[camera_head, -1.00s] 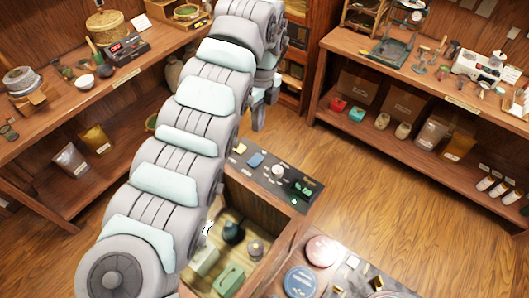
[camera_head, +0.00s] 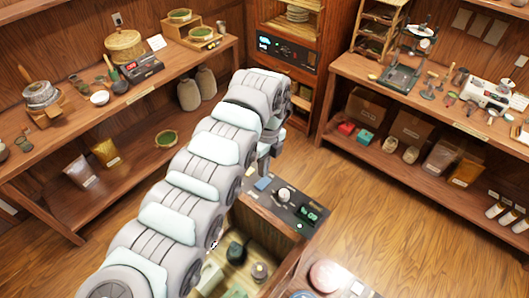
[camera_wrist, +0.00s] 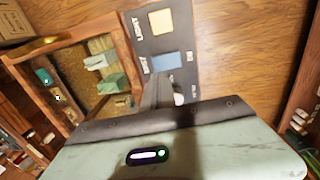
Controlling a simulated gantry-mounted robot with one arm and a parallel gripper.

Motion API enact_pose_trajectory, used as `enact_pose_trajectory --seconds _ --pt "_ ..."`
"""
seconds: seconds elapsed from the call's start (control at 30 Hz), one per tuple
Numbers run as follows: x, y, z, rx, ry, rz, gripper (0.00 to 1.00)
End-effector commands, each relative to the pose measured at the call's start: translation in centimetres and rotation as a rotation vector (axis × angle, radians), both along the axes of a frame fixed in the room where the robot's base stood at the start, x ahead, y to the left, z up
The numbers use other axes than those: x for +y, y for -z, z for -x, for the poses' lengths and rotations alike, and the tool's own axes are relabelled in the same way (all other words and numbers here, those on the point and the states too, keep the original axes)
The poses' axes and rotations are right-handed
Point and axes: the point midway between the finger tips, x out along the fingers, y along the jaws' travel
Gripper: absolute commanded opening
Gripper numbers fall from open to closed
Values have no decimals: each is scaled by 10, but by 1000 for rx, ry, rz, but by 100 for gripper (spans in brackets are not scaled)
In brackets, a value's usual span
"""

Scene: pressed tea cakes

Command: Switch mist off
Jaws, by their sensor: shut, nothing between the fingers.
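The control panel (camera_head: 300,209) is a dark strip on the wooden cabinet's top. In the wrist view the panel (camera_wrist: 183,25) carries a yellow square (camera_wrist: 161,21) labelled like "LIGHT" and a blue square (camera_wrist: 166,63) with a label that looks like "MIST". The blue square also shows in the head view (camera_head: 262,184). My gripper (camera_head: 265,172) points down close to the panel's far end. In the wrist view its shut, empty fingers (camera_wrist: 157,84) lie just beside the blue square; I cannot tell whether they touch it. A white round knob (camera_wrist: 179,99) is partly hidden by my gripper body.
The cabinet's open bay (camera_head: 215,268) holds a dark pot and green blocks. Shelves line the left (camera_head: 75,133) and right (camera_head: 400,165). The wooden floor between is clear.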

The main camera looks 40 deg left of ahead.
Motion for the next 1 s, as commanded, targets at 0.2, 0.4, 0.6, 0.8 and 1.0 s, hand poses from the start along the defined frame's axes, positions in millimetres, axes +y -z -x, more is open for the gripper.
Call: enact_pose_trajectory --seconds 0.2,0.4,0.6,0.8,1.0 --pt "-1 35 6 5 0 2 0" --pt "0 51 6 -1 0 -1 0" --pt "0 54 7 -1 0 -2 0" --pt "0 54 7 -1 0 -2 0" --pt "0 58 9 3 0 -1 0"
